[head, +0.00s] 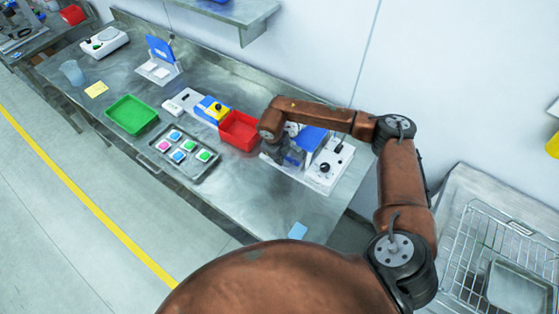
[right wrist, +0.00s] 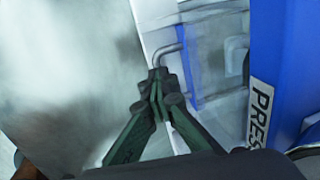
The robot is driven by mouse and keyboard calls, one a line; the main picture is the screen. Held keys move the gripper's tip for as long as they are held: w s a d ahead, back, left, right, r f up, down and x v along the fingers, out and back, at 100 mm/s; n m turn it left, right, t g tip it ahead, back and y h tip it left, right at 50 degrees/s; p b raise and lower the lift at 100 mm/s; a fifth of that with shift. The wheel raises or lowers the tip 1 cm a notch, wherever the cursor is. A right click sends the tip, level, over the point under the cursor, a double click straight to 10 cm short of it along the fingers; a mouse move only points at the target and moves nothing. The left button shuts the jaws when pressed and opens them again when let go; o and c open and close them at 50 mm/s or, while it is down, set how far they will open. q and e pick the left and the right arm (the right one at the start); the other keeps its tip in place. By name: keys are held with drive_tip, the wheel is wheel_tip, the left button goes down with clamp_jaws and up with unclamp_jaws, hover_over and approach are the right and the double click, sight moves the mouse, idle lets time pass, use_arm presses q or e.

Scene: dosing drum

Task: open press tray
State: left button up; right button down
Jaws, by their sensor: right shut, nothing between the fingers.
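The press (right wrist: 275,70) is blue with a white "PRESS" label and fills the right of the right wrist view. In the head view its blue body (head: 311,138) shows partly behind my right arm, near the right end of the bench. A clear, pale tray part (right wrist: 222,75) sits beside the blue body, with a bent grey handle (right wrist: 166,50) at its left side. My right gripper (right wrist: 158,82) is shut and empty, its fingertips right by the near end of this handle. I cannot tell whether they touch it. My left gripper is not in view.
On the bench (head: 235,190), a white control box (head: 328,166) with a black knob stands right of the press. A red bin (head: 239,130), a green bin (head: 131,115) and a dark tray of coloured blocks (head: 185,150) are to the left. A wire basket (head: 465,245) is at far right.

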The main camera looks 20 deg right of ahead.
drive_tip(key=shift+s+f, duration=0.1)
drive_tip(key=shift+f, duration=0.1)
drive_tip(key=shift+s+a+f, duration=0.1)
drive_tip(key=shift+s+a, duration=0.15)
drive_tip(key=shift+a, duration=0.15)
drive_tip(key=s+a, duration=0.2)
drive_tip(key=a, duration=0.2)
drive_tip(key=s+a, duration=0.3)
drive_tip(key=a, duration=0.1)
drive_tip(key=s+a, duration=0.2)
drive_tip(key=a, duration=0.2)
drive_tip(key=shift+s+a+b, duration=0.35)
drive_tip(key=shift+s+b, duration=0.05)
drive_tip(key=c, duration=2.6)
unclamp_jaws()
drive_tip(key=o, duration=0.5)
drive_tip(key=shift+w, duration=0.15)
drive_tip(key=shift+r, duration=0.2)
drive_tip(key=shift+a+r, duration=0.1)
drive_tip(key=shift+r, duration=0.25)
wheel_tip(320, 180, up, 11)
drive_tip(key=s+a, duration=0.1)
drive_tip(key=shift+a, duration=0.3)
